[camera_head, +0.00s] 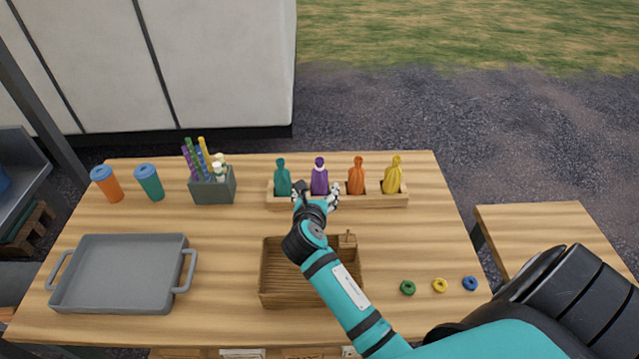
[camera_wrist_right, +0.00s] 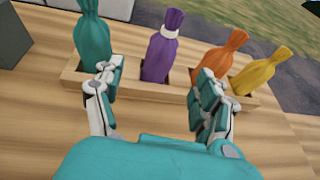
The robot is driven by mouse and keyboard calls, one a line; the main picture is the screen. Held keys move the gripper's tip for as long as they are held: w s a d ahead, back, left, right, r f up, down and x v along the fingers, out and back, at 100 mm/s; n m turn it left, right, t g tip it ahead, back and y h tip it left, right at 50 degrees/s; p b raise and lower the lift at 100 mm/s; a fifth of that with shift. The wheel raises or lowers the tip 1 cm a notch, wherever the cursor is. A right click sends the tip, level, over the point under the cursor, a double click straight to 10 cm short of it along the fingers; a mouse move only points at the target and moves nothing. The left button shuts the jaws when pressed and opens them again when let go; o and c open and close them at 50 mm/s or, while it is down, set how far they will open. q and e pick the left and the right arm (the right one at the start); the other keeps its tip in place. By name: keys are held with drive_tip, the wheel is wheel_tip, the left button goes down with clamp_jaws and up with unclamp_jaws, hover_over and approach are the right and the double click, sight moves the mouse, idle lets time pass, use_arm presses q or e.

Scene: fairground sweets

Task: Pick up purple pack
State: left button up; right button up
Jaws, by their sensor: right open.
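The purple pack (camera_head: 320,178) stands upright in a wooden rack (camera_head: 338,202) at the back of the table, between a teal pack (camera_head: 282,178) and an orange pack (camera_head: 357,176). It has a white band near its gathered top. In the right wrist view the purple pack (camera_wrist_right: 162,48) shows between and beyond the two fingers. My right gripper (camera_head: 317,198) is open, just in front of the rack, and its fingers (camera_wrist_right: 155,88) are apart with nothing between them. The purple pack's lower end is hidden in the rack. My left gripper is not seen.
A yellow pack (camera_head: 395,174) fills the rack's right end. A wicker basket (camera_head: 282,301) sits below my right arm. A grey tray (camera_head: 118,275), two cups (camera_head: 149,183) and a holder with straws (camera_head: 213,188) stand to the left. Small rings (camera_head: 440,285) lie at the right.

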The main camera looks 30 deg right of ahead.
sight(319, 184)
drive_tip(key=x, duration=0.3)
drive_tip(key=shift+w+f, duration=0.1)
drive_tip(key=shift+w, duration=0.05)
drive_tip(key=shift+x, duration=0.75)
drive_tip(key=x, duration=0.4)
drive_tip(key=shift+d+f+p, duration=0.2)
drive_tip(key=shift+f+p, duration=0.15)
drive_tip(key=shift+w, duration=0.1)
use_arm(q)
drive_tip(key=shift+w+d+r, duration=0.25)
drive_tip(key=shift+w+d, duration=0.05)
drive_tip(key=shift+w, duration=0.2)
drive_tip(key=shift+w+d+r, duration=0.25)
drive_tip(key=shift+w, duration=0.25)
use_arm(e)
drive_tip(key=c, duration=1.3)
